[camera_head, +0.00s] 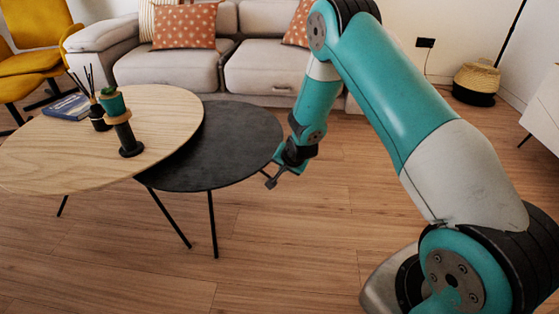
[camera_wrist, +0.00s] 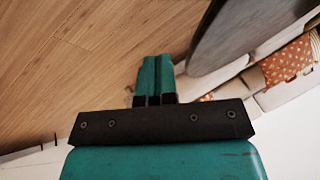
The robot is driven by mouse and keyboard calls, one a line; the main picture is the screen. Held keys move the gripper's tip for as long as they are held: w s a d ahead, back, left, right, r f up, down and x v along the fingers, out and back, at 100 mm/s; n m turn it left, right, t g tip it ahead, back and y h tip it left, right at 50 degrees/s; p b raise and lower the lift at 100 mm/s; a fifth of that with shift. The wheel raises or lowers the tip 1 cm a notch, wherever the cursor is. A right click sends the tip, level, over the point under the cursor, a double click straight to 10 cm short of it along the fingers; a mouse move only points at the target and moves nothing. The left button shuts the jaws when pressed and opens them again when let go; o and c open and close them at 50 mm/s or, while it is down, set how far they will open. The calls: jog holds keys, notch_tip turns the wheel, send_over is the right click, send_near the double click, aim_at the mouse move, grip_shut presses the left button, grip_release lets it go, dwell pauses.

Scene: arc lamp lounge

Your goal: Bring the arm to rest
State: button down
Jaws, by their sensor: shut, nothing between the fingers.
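My gripper (camera_head: 271,182) is at the end of my teal and grey arm, beside the right edge of the black table in the head view. In the wrist view my gripper (camera_wrist: 155,62) shows its two teal fingers together, with nothing between them. The wooden floor lies beyond the fingers. My arm is bent, with its elbow high and its forearm hanging down to the gripper.
The round black table (camera_head: 235,150) stands partly under a round wooden table (camera_head: 60,150). A dark candle holder (camera_head: 122,130), a reed diffuser (camera_head: 97,112) and a blue book (camera_head: 68,106) are on the wooden table. A sofa (camera_head: 262,70) stands behind. Floor at front is clear.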

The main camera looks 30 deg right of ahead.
jog(key=s+a+r+n+g+y+p, duration=0.1)
jog(key=s+a+r+n, duration=0.2)
jog(key=s+a+r, duration=0.4)
jog(key=s+a+r+n+g+y+p, duration=0.1)
jog(key=s+a+r+n+y, duration=0.2)
jog(key=r, duration=0.6)
jog(key=s+a+r+n+g, duration=0.1)
jog(key=s+a+r+n, duration=0.1)
jog(key=s+a+r, duration=0.6)
jog(key=s+a+r+n+g+y, duration=0.1)
jog(key=s+a+r+n+g, duration=0.1)
jog(key=s+r+n, duration=0.5)
jog(key=s+a+r+n+g, duration=0.1)
jog(key=s+r+n+g, duration=0.15)
jog(key=s, duration=0.85)
notch_tip(320, 180, up, 34)
jog(key=p, duration=3.4)
jog(key=shift+w+a, duration=0.2)
jog(key=shift+w, duration=0.05)
